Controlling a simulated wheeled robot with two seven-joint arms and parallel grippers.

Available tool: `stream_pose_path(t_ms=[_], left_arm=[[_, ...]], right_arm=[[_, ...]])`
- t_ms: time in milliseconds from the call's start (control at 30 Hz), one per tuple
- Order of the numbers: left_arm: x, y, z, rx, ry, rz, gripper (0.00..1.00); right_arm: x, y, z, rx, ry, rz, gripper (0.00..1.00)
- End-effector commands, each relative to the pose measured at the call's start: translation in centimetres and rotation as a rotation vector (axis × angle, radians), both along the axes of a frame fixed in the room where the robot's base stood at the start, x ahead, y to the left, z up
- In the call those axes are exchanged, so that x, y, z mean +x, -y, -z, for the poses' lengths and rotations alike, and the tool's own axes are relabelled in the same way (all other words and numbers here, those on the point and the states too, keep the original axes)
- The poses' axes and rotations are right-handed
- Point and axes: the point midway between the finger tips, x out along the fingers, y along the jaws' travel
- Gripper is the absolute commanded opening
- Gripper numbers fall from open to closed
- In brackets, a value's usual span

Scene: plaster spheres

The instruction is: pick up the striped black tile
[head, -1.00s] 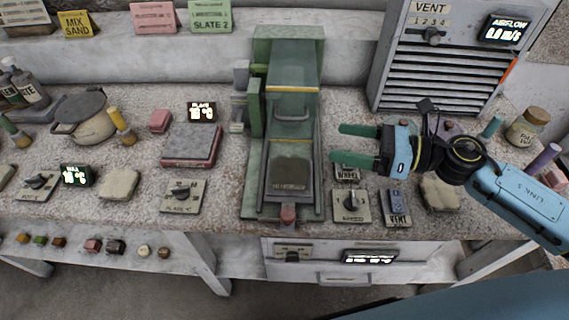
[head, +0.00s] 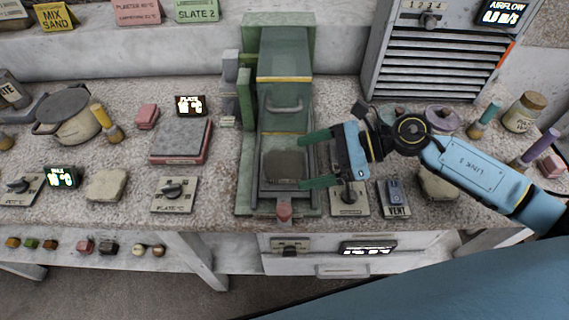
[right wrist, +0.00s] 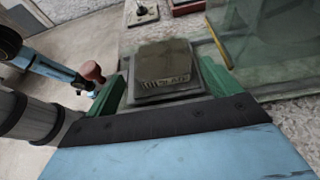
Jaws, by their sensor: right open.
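A dark tile (head: 284,167) lies flat in the lower, open front part of a green sliding-door machine (head: 248,170). In the right wrist view the dark tile (right wrist: 165,60) sits on a grey bed, with fine light stripe-like marks along its near edge. My right gripper (head: 302,162) is open, coming in from the right, with its green fingers pointing left at the tile's right side. In the wrist view the fingers of the right gripper (right wrist: 165,82) stand apart on either side of the tile's near end, with nothing held. My left gripper is not seen.
The green-tinted door (head: 285,95) with a handle stands behind the tile. A red knob (head: 284,211) is at the machine's front. Right of it are a dial plate (head: 349,199) and a vent switch (head: 395,197), close under my right gripper. A grey-and-red slab (head: 181,142) lies to the left.

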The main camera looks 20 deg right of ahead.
Motion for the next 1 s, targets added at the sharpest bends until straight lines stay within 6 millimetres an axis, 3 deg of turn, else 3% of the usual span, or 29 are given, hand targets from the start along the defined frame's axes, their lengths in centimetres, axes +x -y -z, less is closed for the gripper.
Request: stream_pose_path(t_ms=[233, 567, 1000], left_arm=[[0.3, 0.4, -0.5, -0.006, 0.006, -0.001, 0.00], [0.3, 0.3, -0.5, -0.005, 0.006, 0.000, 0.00], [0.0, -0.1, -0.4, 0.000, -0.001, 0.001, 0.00]], right_arm=[[1.3, -3.2, 1.1, 0.003, 0.001, 0.001, 0.89], [1.4, -3.8, 1.4, 0.001, 0.000, 0.000, 0.88], [1.4, -3.8, 1.3, 0.003, 0.001, 0.001, 0.30]])
